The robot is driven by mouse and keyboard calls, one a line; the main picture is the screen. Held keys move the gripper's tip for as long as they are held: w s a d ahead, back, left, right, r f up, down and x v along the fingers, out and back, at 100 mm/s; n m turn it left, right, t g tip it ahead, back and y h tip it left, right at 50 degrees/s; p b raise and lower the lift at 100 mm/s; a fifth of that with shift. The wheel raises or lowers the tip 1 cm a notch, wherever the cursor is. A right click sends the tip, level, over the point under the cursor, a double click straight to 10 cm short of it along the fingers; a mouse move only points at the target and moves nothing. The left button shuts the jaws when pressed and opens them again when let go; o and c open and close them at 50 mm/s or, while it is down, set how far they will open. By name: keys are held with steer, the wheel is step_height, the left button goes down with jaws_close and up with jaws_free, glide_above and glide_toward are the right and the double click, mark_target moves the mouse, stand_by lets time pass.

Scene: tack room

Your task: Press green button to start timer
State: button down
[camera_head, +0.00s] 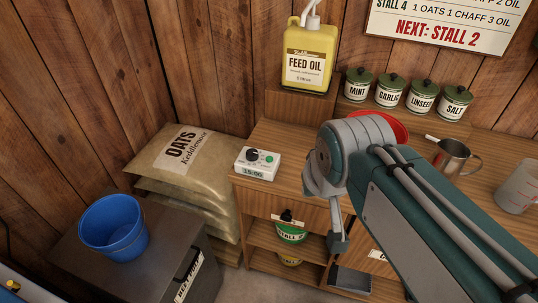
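The white timer box (250,169) sits on the left end of the wooden counter. On its top are a black knob and a small green button (269,159). Its front display seems to read 15:00. My arm reaches in from the lower right. My gripper (336,238) hangs to the right of the timer, in front of the counter and apart from the box. Its fingers are partly hidden by my wrist, so I cannot see whether they are open or shut.
A yellow feed oil jug (308,60) and several green-lidded tins stand behind the counter top. A red bowl (393,126) is partly hidden behind my arm. A metal mug (452,159) stands at right. Oat sacks (180,165) and a blue bucket (113,226) lie left.

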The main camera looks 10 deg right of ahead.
steer(key=w+r+m+g, duration=0.1)
steer(key=w+r, duration=0.1)
steer(key=w, duration=0.6)
steer(key=m+g, duration=0.4)
steer(key=m, duration=0.1)
glide_above(269, 158)
step_height(269, 158, down, 9)
steer(key=shift+a, duration=0.25)
steer(key=shift+s, duration=0.1)
steer(key=f, duration=1.3)
steer(key=shift+d+f, duration=0.25)
steer(key=shift+f, duration=0.15)
